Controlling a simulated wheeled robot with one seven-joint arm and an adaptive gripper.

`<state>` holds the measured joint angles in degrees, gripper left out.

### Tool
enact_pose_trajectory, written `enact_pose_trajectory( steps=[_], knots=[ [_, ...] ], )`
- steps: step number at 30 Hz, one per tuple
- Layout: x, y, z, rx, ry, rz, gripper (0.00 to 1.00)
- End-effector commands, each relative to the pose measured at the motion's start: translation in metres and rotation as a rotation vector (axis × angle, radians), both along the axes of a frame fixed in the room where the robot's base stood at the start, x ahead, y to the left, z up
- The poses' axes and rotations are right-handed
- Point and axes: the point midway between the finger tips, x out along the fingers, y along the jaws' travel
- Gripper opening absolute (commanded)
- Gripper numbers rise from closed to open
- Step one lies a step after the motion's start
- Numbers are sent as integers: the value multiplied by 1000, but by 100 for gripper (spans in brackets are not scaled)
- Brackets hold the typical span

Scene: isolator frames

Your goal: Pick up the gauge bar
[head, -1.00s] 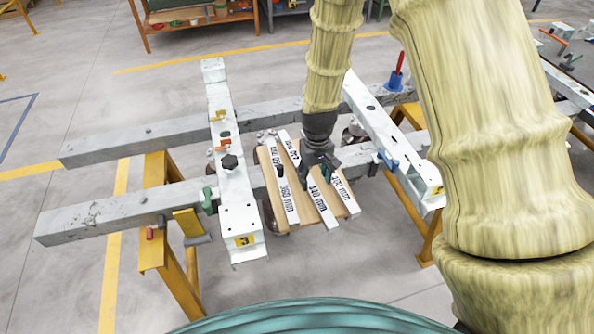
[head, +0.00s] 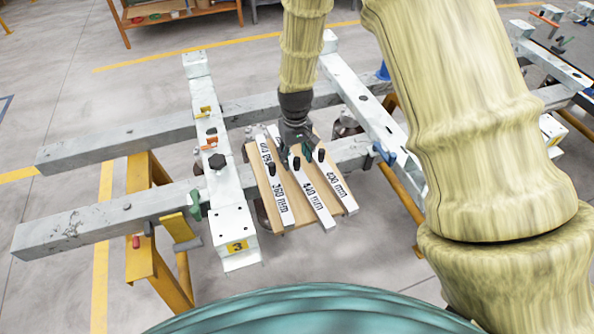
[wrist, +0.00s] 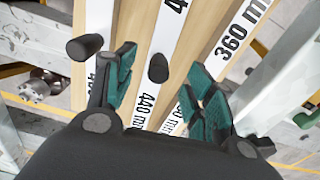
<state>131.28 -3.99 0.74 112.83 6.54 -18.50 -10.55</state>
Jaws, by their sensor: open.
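Three white gauge bars lie side by side on a wooden board, each with a black knob: the 360 mm bar (head: 283,205) on the left, the 440 mm bar (head: 318,205) in the middle and the 400 mm bar (head: 341,192) on the right. My gripper (head: 297,148) is over the back part of the board. In the wrist view my gripper (wrist: 160,70) is open and empty, its teal-padded fingers on either side of the 440 mm bar's knob (wrist: 158,68). Whether the fingers are level with the knob I cannot tell. The 360 mm bar (wrist: 238,40) shows to the right there.
The wooden board (head: 262,185) sits between two white crossbars (head: 228,185) (head: 352,85) on grey beams (head: 85,225). A yellow stand (head: 148,265) supports the left side.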

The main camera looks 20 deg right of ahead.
Motion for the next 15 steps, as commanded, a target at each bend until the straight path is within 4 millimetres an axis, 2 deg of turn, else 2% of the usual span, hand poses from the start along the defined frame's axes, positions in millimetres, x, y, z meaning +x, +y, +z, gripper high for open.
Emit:
enact_pose_trajectory(
  steps=[5, 15],
  knots=[
    [-1, -2, -8, 0, 1, -1, 54],
    [-3, -4, -42, 0, 2, -3, 54]
  ],
)
